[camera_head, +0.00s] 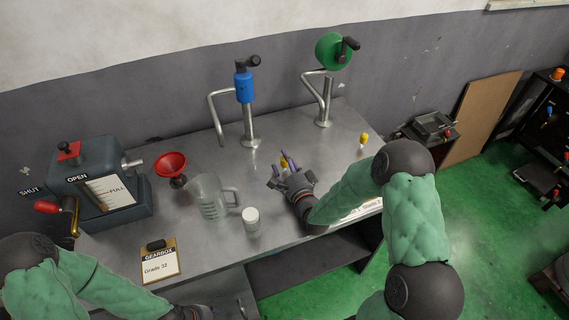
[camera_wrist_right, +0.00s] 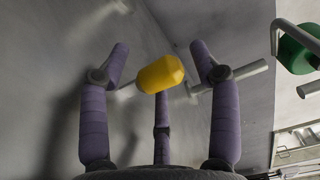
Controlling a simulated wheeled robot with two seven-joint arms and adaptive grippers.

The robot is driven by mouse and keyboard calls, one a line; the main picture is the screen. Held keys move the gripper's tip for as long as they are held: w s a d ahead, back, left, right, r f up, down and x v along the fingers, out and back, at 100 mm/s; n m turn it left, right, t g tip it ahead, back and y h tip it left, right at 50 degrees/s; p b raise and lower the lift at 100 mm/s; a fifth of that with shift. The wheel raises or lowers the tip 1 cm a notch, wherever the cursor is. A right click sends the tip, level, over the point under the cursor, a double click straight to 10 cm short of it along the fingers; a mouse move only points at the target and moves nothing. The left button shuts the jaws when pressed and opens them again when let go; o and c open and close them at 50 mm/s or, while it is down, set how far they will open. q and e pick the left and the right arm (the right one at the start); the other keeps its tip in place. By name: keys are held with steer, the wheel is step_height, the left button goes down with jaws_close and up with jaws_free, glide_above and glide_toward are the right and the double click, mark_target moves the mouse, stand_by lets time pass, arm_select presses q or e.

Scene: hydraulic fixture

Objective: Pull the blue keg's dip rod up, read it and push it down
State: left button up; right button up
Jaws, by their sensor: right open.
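A yellow knob (camera_head: 284,160) stands on the steel bench in front of the blue pump (camera_head: 244,86); I take it for the blue keg's dip rod handle. My right gripper (camera_head: 281,170) is open, with its purple fingers spread around the knob's near side. In the right wrist view the yellow knob (camera_wrist_right: 160,74) lies between the open fingers, with gaps on both sides. The rod below it is mostly hidden, and no reading shows. The keg itself is not in view. My left arm comes in at the lower left, but its fingers are out of the frame.
A green pump (camera_head: 334,50) stands behind, with a second yellow knob (camera_head: 364,138) to its right. A clear jug (camera_head: 211,197), white pot (camera_head: 251,219), red funnel (camera_head: 172,165) and clipboard (camera_head: 160,261) are left of my right gripper. A grey tank (camera_head: 88,160) stands far left.

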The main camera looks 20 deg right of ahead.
steer(key=shift+w, duration=0.45)
steer(key=shift+c, duration=0.3)
steer(key=shift+s, duration=0.1)
jaws_close()
step_height(320, 180, up, 24)
steer(key=p, duration=1)
steer(key=shift+f, duration=0.2)
steer(key=shift+o, duration=0.3)
jaws_free()
